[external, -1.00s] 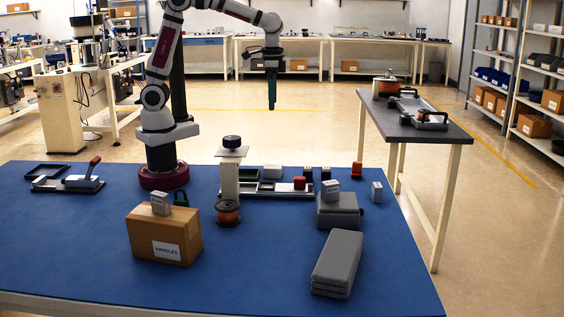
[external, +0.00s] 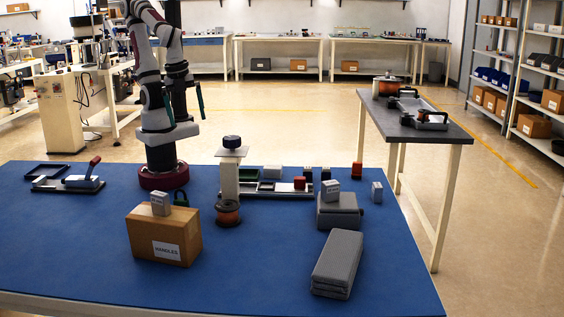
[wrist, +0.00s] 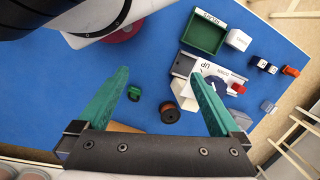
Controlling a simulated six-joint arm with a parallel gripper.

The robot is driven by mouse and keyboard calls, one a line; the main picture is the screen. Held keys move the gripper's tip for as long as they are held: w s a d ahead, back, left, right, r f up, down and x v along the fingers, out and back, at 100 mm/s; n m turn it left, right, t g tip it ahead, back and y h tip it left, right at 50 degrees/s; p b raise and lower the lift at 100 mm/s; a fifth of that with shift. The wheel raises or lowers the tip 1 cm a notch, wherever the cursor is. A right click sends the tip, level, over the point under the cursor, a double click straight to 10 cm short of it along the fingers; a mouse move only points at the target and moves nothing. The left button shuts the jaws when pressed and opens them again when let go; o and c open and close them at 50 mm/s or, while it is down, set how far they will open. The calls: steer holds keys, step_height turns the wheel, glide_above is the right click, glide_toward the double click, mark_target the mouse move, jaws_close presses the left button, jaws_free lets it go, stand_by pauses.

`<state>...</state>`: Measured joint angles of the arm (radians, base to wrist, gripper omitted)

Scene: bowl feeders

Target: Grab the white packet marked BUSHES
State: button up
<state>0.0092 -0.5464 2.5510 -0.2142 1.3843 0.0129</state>
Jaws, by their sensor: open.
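Three small white packets show in the external view, and their print is too small to read, so I cannot tell which is marked BUSHES. One white packet (external: 160,203) stands on the cardboard box labelled HANDLES. A second white packet (external: 331,187) stands on a grey case, and a third (external: 377,192) stands on the blue table near its right edge. In the wrist view a pale packet (wrist: 268,106) shows at the right. My gripper (wrist: 159,73) is open and empty, its green fingers apart, high above the table. In the external view it is partly hidden by my arm.
The cardboard box (external: 165,238), grey case (external: 338,212) and folded grey cloth (external: 337,264) stand at the front. A post (external: 229,180), a copper spool (external: 228,213) and a tray row with small parts occupy the middle. The front left of the blue table (external: 60,235) is clear.

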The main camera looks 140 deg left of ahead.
steer(key=w+a+f+m+g+y, duration=0.1)
steer(key=w+a+f+g+y, duration=0.15)
steer(key=w+a, duration=0.55)
steer(key=w+a+f+m+g+y, duration=0.2)
steer(key=w+a+y, duration=0.15)
steer(key=w, duration=0.85)
steer(key=m+g+y, duration=0.1)
steer(key=g+y, duration=0.1)
steer(key=g, duration=0.2)
glide_toward(273, 166)
steer(key=x, duration=0.9)
steer(key=shift+s+a+f, duration=0.25)
steer(key=c, duration=1.5)
steer(key=shift+r, duration=0.1)
